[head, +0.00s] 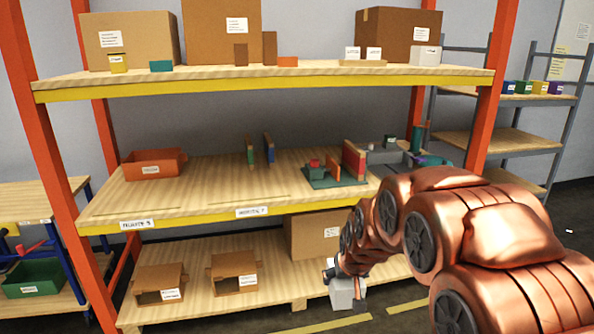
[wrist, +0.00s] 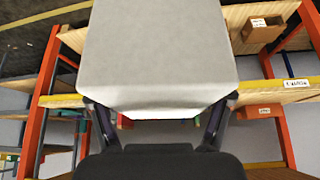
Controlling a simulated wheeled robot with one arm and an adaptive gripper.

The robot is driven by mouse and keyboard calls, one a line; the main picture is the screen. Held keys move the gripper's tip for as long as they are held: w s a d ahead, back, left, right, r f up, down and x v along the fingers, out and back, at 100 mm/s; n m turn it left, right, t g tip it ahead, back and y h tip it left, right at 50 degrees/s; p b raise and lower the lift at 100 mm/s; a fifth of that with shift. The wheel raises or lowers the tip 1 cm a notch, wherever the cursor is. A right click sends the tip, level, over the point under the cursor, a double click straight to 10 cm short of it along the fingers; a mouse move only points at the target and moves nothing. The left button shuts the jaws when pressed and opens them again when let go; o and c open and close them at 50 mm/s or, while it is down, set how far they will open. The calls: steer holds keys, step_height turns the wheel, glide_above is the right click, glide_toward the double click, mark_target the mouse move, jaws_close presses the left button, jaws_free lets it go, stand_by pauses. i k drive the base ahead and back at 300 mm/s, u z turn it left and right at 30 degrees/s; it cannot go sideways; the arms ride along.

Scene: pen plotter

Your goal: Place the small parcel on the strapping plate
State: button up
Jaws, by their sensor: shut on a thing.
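A pale grey-white box, apparently the small parcel (head: 348,294), hangs in front of the lower shelf in the head view. It fills the upper middle of the wrist view (wrist: 160,60). My gripper (head: 333,270) is shut on it; in the wrist view the two dark fingers (wrist: 157,120) stand at either side of its near end. A dark green plate (head: 318,185), likely the strapping plate, lies on the middle shelf, up and left of the gripper. It carries a small red block and upright red and orange pieces.
The middle shelf (head: 205,190) holds an orange-red bin (head: 154,164) and green and blue upright dividers (head: 259,149). Cardboard boxes stand on the top shelf (head: 270,82) and the lower shelf. Orange rack posts (head: 40,120) flank the bay. Bare wood shows left of the plate.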

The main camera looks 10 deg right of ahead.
mark_target(395, 170)
steer(key=i, duration=1.05)
steer(key=z, duration=1.45)
steer(key=i, duration=1.85)
steer(key=u, duration=1.55)
